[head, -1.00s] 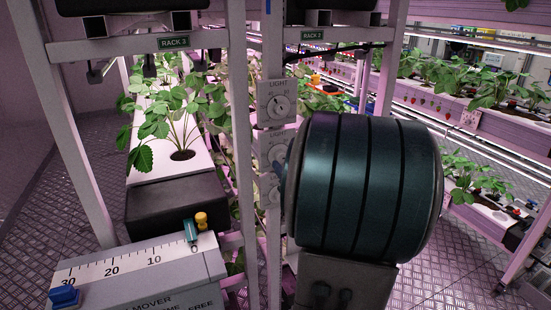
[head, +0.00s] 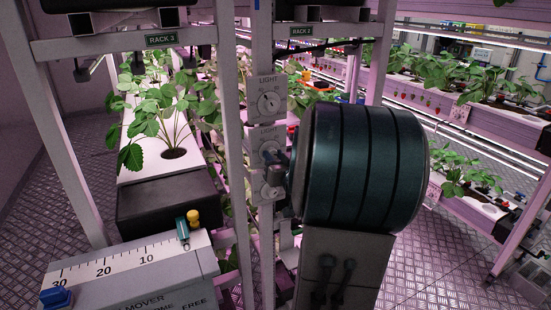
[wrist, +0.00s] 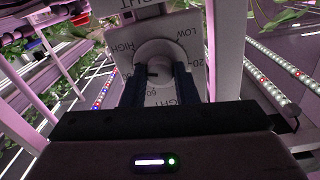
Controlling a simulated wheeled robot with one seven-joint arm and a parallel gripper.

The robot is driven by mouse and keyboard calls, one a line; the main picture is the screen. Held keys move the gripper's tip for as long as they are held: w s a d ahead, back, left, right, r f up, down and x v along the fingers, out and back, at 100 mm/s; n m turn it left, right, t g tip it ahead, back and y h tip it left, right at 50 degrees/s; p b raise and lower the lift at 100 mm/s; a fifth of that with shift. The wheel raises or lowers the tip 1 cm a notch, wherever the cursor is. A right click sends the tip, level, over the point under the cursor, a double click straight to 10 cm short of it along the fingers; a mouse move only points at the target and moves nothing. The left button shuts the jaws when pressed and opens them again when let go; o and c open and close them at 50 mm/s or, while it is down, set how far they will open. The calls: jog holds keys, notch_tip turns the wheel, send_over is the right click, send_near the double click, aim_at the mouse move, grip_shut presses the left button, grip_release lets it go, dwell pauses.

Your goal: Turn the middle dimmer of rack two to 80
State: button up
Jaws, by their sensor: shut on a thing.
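The middle dimmer (head: 254,140) is a pale plate with a round knob on the upright post of rack two, between two similar dimmers. My gripper (head: 272,157) is at it in the head view and covers most of its knob. In the wrist view, the two dark fingers of my gripper (wrist: 159,88) are closed on either side of the pale round dimmer knob (wrist: 158,53). The plate shows upside down there, with HIGH, LOW, 20 and 60 readable. The knob's exact setting cannot be read.
The upper dimmer (head: 269,102) and the lower dimmer (head: 268,188) sit close above and below. The RACK 2 sign (head: 301,31) is overhead. At left are rack three's planter (head: 150,150) and a scaled box (head: 130,270). My large arm link hides the area right of the post.

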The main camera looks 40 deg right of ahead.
jog(key=n+b, duration=0.5)
jog(key=b, duration=0.1)
jog(key=shift+f, duration=0.1)
jog(key=o, duration=1)
jog(key=v, duration=1.3)
jog(key=shift+s, duration=0.4)
jog(key=shift+a, duration=0.1)
